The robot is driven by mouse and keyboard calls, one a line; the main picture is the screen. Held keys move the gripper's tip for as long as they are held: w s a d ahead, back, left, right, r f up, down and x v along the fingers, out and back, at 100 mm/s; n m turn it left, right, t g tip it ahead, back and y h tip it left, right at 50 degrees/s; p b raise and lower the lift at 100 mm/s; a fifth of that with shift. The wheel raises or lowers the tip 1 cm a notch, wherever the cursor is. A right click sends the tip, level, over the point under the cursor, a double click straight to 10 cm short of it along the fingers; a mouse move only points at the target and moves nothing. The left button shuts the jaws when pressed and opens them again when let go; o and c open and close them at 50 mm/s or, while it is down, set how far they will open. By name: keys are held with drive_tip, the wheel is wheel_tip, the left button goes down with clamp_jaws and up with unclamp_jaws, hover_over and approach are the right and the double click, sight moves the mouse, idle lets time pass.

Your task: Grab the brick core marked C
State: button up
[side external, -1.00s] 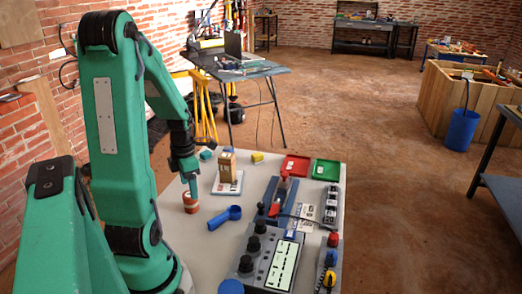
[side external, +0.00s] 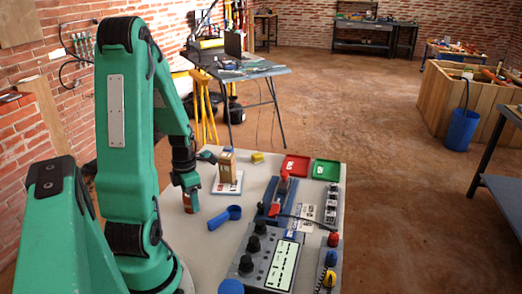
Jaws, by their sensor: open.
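A small reddish-brown cylinder (side external: 191,207) stands upright on the grey table at the left; it looks like the brick core, but I cannot read a letter C on it. My gripper (side external: 189,190) points down over it from above, with its jaws open. The fingers cover the upper part of the cylinder, so I cannot tell whether they touch it.
A tan block (side external: 228,166) stands on a white plate (side external: 229,189) just right of my gripper. A blue scoop (side external: 225,217) lies in front. A yellow piece (side external: 257,158), red tray (side external: 296,165) and green tray (side external: 327,170) sit behind. A control box (side external: 270,262) fills the front right.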

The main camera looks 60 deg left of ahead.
drive_tip(key=shift+c, duration=0.5)
drive_tip(key=c, duration=1.1)
drive_tip(key=shift+r, duration=0.15)
drive_tip(key=shift+r, duration=1.15)
drive_tip(key=shift+w+d+r, duration=0.1)
drive_tip(key=shift+w+r, duration=0.05)
drive_tip(key=shift+r, duration=0.8)
drive_tip(key=w+d+r, duration=0.1)
drive_tip(key=d+r, duration=0.1)
drive_tip(key=d, duration=0.1)
drive_tip(key=w+d+r, duration=0.2)
drive_tip(key=d, duration=0.2)
drive_tip(key=w+d+r, duration=0.1)
drive_tip(key=d+r, duration=0.1)
drive_tip(key=d, duration=0.1)
drive_tip(key=shift+w+d+r, duration=0.15)
drive_tip(key=shift+w+r, duration=0.1)
drive_tip(key=shift+w, duration=0.15)
